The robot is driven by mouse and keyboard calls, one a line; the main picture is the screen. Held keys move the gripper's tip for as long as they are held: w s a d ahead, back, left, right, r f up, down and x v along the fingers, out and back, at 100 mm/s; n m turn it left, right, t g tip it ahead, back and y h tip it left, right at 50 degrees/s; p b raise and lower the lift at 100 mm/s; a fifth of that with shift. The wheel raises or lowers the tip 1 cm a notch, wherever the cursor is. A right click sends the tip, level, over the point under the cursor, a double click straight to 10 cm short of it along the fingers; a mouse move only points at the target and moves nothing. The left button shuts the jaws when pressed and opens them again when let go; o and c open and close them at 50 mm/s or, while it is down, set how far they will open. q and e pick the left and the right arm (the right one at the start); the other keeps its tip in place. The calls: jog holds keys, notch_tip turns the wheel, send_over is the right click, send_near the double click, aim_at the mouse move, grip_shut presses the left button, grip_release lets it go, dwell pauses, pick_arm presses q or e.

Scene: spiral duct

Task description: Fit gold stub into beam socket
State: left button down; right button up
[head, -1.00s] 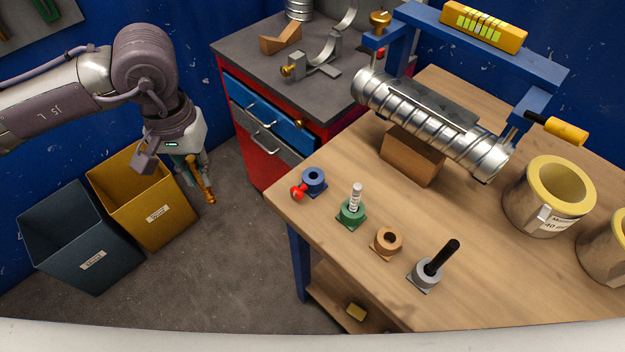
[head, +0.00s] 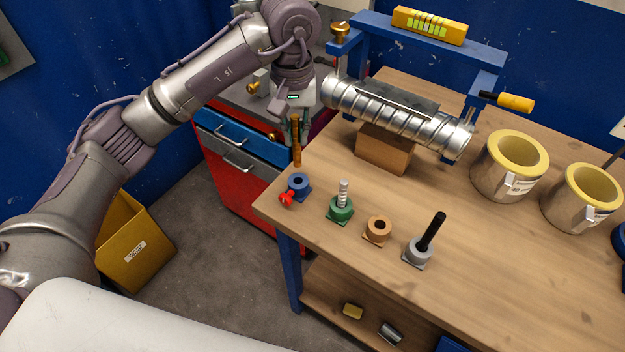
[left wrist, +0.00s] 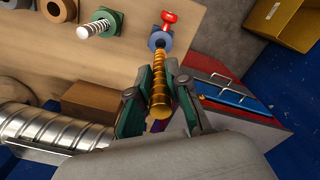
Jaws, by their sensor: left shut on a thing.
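My left gripper (head: 297,128) is shut on the gold stub (head: 297,154), which hangs down from the fingers. The stub is above the table's left corner, near the blue collar (head: 299,184). In the left wrist view the ribbed gold stub (left wrist: 159,98) sits between the green-padded fingers (left wrist: 159,93), its far end overlapping the blue collar in the picture. The blue beam (head: 480,48) spans behind the spiral duct (head: 400,119). A gold knob (head: 341,31) stands at the beam's left end. I cannot make out an open socket on the beam. My right gripper is not in view.
A red-handled pin (head: 286,199), green collar with white post (head: 341,208), copper collar (head: 378,231) and grey collar with black rod (head: 419,250) line the front edge. Yellow-rimmed cylinders (head: 510,166) stand right. A tool cabinet (head: 236,185) and yellow bin (head: 133,255) are left.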

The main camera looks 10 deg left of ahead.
aim_at(298, 165)
pick_arm(q)
jog(key=f, duration=0.2)
jog(key=f+p, duration=0.1)
jog(key=f, duration=0.1)
jog(key=shift+w+a+f, duration=0.1)
jog(key=shift+w, duration=0.1)
jog(key=shift+f, duration=0.4)
notch_tip(298, 165, down, 3)
jog(key=shift+s+f+p, duration=0.1)
jog(key=shift+s+p, duration=0.05)
jog(key=shift+p, duration=0.55)
jog(key=shift+f, duration=0.2)
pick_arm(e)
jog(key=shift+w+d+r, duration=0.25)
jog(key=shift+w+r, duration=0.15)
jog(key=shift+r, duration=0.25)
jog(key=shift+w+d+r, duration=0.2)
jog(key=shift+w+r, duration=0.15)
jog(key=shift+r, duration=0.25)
pick_arm(q)
jog(key=shift+f+b, duration=0.2)
jog(key=shift+b, duration=0.1)
jog(key=c, duration=1.1)
grip_release()
jog(key=shift+c, duration=0.2)
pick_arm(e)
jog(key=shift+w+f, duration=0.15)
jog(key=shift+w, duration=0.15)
